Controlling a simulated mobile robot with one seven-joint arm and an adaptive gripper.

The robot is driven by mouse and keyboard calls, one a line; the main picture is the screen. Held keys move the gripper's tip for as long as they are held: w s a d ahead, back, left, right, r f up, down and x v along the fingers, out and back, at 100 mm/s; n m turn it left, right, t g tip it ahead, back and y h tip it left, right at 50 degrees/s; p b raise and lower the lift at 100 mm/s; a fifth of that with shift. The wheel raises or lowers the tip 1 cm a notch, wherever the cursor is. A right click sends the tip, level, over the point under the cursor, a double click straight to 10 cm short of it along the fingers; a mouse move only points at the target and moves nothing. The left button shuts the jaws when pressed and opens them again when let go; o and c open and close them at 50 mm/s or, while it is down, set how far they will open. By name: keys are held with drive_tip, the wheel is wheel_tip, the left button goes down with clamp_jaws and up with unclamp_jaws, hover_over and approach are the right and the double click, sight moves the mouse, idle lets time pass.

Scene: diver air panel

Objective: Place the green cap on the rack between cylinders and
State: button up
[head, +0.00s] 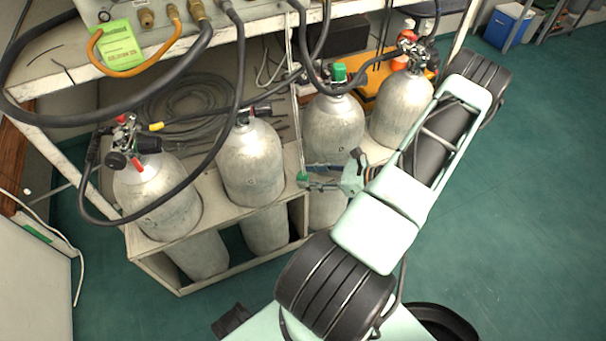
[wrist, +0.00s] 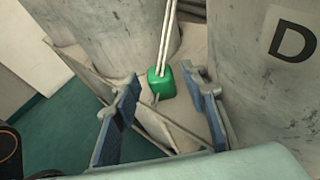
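A small green cap (wrist: 161,84) with a thin pale double cord running up from it is at the rack board between two grey cylinders in the wrist view. In the head view the cap (head: 302,179) sits beside the cylinder marked C (head: 250,160). A cylinder marked D (wrist: 265,70) stands at the right in the wrist view. My gripper (wrist: 163,98) is open, its blue-padded fingers on either side of the cap with gaps showing. In the head view my gripper (head: 330,175) is in front of the cylinder with a green top (head: 333,125).
The pale rack (head: 215,192) holds several cylinders. Black hoses loop down from the panel (head: 150,20) above, close to the cylinder valves. One cylinder (head: 160,200) stands at the left end, another (head: 402,108) at the right. Green floor (head: 500,230) is clear at the right.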

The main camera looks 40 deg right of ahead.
drive_tip(key=p+v, duration=0.2)
drive_tip(key=v, duration=0.7)
drive_tip(key=shift+s+d, duration=0.1)
